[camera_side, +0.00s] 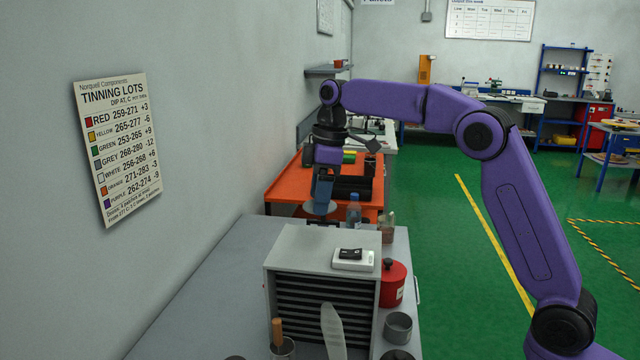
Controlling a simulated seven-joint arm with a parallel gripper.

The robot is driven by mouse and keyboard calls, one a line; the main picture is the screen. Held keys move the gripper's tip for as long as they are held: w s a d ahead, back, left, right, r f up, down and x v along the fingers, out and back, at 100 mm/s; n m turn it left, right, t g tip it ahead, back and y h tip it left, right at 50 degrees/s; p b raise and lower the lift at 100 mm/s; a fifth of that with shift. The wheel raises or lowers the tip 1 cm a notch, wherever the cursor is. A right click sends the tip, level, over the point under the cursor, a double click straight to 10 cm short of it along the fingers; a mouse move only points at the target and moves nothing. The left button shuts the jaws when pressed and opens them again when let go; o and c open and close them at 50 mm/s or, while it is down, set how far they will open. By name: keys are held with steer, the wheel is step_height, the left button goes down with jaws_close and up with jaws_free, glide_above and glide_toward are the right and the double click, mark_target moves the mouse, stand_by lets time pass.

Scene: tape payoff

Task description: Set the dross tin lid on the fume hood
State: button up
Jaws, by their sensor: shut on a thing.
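My gripper (322,198) points down behind the louvred grey box that looks like the fume hood (322,305). It is shut on a flat, round grey piece, which I take to be the dross tin lid (320,208). The lid appears roughly level and above the bench, beyond the hood's far edge. The fingertips are small and partly merged with the lid. The hood's flat grey top carries a white box with a black item (352,257) near its right side; the left part of the top is bare.
A red tin with a black knob (392,284) stands right of the hood, with a grey cup (398,328) nearer. A clear bottle (354,211) and a jar (387,227) stand beyond the hood. A wooden-handled tool (278,332) is in front. Grey bench left of the hood is clear.

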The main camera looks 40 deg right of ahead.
mark_target(317, 239)
steer(key=shift+f, duration=3.1)
steer(key=shift+f, duration=0.4)
steer(key=o, duration=1.1)
steer(key=shift+r, duration=3.45)
